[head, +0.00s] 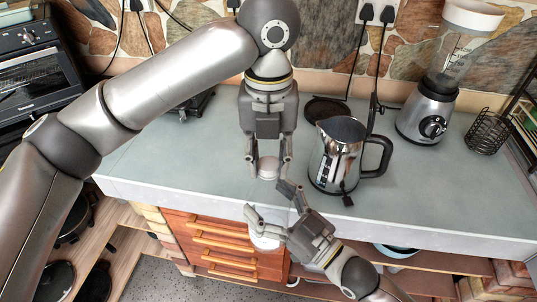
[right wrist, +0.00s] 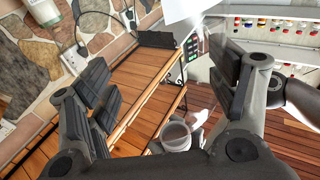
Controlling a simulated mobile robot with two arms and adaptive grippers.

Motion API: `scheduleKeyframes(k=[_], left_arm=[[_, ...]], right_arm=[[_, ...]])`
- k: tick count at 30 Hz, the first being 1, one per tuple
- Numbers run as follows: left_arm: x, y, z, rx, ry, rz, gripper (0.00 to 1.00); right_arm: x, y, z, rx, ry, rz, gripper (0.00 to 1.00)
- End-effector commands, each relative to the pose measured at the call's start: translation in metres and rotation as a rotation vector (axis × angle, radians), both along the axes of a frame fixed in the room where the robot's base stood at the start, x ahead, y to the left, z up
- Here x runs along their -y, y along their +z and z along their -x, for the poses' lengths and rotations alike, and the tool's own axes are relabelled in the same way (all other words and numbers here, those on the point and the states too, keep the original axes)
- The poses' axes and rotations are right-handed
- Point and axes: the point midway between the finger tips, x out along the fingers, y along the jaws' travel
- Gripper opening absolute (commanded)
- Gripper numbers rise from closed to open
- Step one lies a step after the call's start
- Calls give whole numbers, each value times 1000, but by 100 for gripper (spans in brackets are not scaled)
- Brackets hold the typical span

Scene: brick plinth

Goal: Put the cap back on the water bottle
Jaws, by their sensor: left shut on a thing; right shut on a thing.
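My left gripper (head: 268,160) points down over the counter's front part, shut on a small white round thing (head: 268,170), which looks like the cap. My right gripper (head: 268,203) reaches up from below at the counter's front edge, its fingers set wide apart around something that barely shows, probably a clear bottle body. A white round piece (head: 265,241) shows beside its left finger, perhaps part of the bottle. In the right wrist view both fingers (right wrist: 165,90) flank this space, where the bottle's outline is not clear. I cannot tell whether cap and bottle touch.
A shiny kettle (head: 336,155) stands close to the right of both grippers. A blender (head: 440,105) and a dark wire basket (head: 488,132) stand further right.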

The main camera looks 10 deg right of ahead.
Motion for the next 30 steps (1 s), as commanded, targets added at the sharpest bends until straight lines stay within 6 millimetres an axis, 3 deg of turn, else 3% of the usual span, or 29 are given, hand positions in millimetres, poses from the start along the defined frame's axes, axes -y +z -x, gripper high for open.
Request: scheduleKeyframes(k=[18, 24, 30], left_arm=[[0, 0, -1, 2, -952, -1, 26], [0, 0, -1, 2, -1096, -2, 26], [0, 0, -1, 2, -1108, -1, 26]], right_arm=[[-1, 1, 1, 5, 2, 0, 12], [-1, 1, 1, 5, 2, 0, 12], [-1, 1, 1, 5, 2, 0, 12]])
